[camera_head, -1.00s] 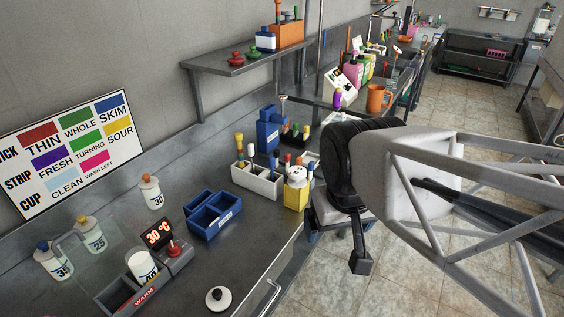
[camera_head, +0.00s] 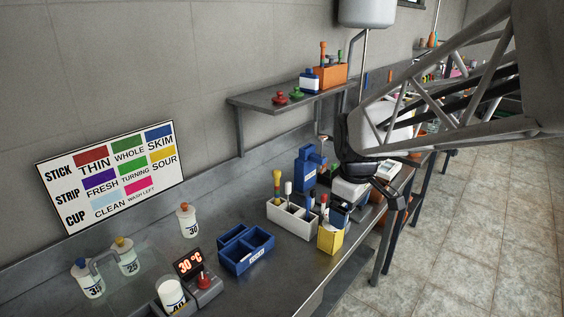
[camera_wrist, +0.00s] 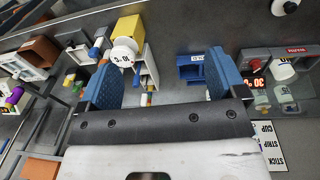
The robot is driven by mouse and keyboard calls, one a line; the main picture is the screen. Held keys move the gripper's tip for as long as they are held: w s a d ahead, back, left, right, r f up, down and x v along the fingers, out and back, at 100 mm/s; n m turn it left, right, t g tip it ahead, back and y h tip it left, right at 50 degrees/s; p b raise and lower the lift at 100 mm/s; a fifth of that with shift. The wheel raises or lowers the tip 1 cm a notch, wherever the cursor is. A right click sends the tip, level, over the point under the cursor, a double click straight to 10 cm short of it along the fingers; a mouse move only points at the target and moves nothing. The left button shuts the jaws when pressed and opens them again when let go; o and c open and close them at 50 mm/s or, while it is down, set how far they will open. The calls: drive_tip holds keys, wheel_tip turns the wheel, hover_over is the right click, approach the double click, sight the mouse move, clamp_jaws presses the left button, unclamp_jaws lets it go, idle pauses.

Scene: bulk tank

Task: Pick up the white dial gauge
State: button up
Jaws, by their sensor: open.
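The white dial gauge (camera_wrist: 123,55) shows in the wrist view as a round white face with dark marks, at the yellow box (camera_wrist: 130,30). It lies close beside the left finger in that picture, and its lower part is hidden. In the head view the yellow box (camera_head: 330,239) stands at the bench's front edge, but I cannot make out the dial there. My gripper (camera_head: 382,192) is to the right of the box, partly hidden by my arm.
A white divided caddy (camera_head: 290,218) holding upright tools stands beside the yellow box. A blue divided bin (camera_head: 245,249), a red-lit temperature unit (camera_head: 197,280) and white bottles (camera_head: 187,222) are further left. A shelf (camera_head: 285,102) overhangs the back. Bare bench lies in front of the blue bin.

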sight(332, 230)
drive_tip(key=w+f+n, duration=0.2)
drive_tip(key=w, duration=0.3)
drive_tip(key=w+d+f+n, duration=0.1)
drive_tip(key=w+f+n, duration=0.1)
drive_tip(key=w, duration=0.2)
drive_tip(key=w+f+n+g, duration=0.1)
drive_tip(key=w+f+n, duration=0.1)
drive_tip(key=w, duration=0.3)
drive_tip(key=shift+w+d+f+n, duration=0.25)
drive_tip(key=shift+w+d+n, duration=0.05)
drive_tip(key=shift+n, duration=0.2)
drive_tip(key=shift+f, duration=0.1)
drive_tip(key=shift+f, duration=1.2)
drive_tip(key=shift+f, duration=0.1)
drive_tip(key=shift+w+d+f, duration=0.15)
drive_tip(key=shift+f, duration=2.35)
drive_tip(key=shift+c, duration=0.4)
drive_tip(key=c, duration=0.9)
